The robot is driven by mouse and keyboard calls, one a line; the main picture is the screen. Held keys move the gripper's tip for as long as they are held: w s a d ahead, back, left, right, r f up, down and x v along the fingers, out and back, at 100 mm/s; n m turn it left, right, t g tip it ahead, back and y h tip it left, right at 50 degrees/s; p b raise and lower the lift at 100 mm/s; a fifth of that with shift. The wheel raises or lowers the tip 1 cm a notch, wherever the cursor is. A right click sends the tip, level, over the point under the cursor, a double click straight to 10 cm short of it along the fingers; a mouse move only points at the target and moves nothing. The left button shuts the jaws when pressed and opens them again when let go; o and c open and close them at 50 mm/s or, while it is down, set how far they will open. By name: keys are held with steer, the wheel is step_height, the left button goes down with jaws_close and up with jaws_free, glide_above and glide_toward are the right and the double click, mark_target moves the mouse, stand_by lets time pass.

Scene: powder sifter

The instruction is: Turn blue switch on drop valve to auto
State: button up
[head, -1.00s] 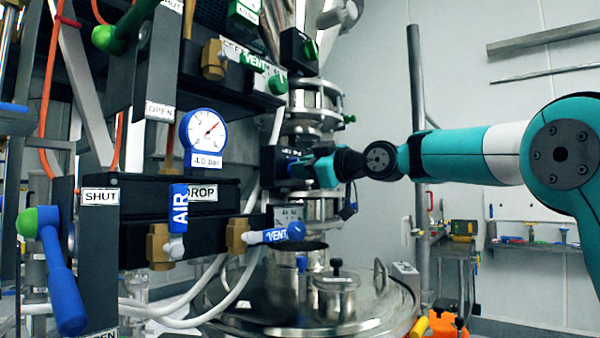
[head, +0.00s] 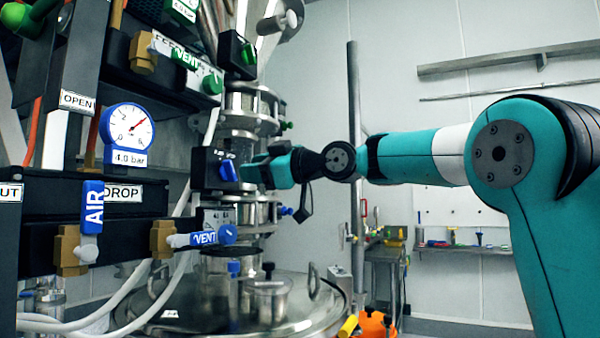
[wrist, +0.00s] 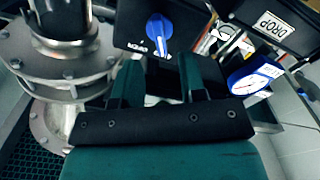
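The blue switch (head: 228,172) sits on the face of a black box (head: 207,168) on the drop valve column. Its knob is tilted in the head view. In the wrist view the blue switch (wrist: 158,27) shows on the black panel, with an upside-down OPEN label beside it. My gripper (head: 250,172) is just right of the switch, its fingers pointing at the box. In the wrist view my gripper (wrist: 160,76) has its two fingers apart, with nothing between them. The knob lies beyond the fingertips, apart from them.
A black DROP panel (head: 150,194) carries the blue AIR handle (head: 92,208) and blue VENT handle (head: 205,238). A pressure gauge (head: 127,128) stands above it. A green switch (head: 248,53) sits higher up. Below is a steel vessel lid (head: 310,318).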

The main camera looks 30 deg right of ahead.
steer(key=b+v, duration=0.2)
steer(key=v, duration=1)
steer(key=shift+s, duration=0.25)
steer(key=shift+d, duration=0.1)
steer(key=s+a+f+m+g+h+p, duration=0.1)
steer(key=s+a+f+m+g+p, duration=0.15)
steer(key=a+f, duration=0.4)
steer(key=s+a+f+m+g+h+p, duration=0.1)
steer(key=s+a+f+m+g+p, duration=0.2)
steer(key=a+f, duration=0.35)
steer(key=s+a+f+g+h+p, duration=0.2)
steer(key=s+f+g+h+p, duration=0.2)
steer(key=s+f+g, duration=0.5)
steer(key=s+f+m, duration=0.1)
steer(key=s+f, duration=0.5)
steer(key=s, duration=0.4)
